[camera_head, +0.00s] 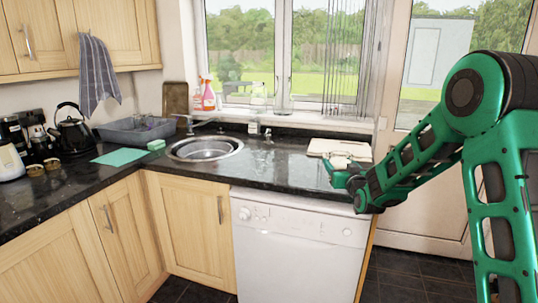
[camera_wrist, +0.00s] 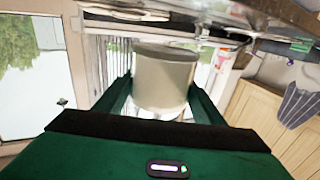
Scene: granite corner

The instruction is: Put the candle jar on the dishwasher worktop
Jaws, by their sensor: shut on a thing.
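The candle jar (camera_wrist: 165,78) is a cream cylinder, seen close up in the wrist view between the two green fingers. My gripper (camera_head: 336,168) is shut on it; the fingers also show in the wrist view (camera_wrist: 163,100). In the head view the gripper is at the right part of the dishwasher worktop (camera_head: 278,165), a dark glossy granite top above the white dishwasher (camera_head: 300,240). The jar is hard to make out there, partly hidden by the gripper. I cannot tell whether it touches the worktop.
A pale board (camera_head: 338,147) lies at the back right of the worktop, close to the gripper. The round sink (camera_head: 204,149) is to the left, with bottles (camera_head: 209,98) on the sill behind. The granite between sink and gripper is clear.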

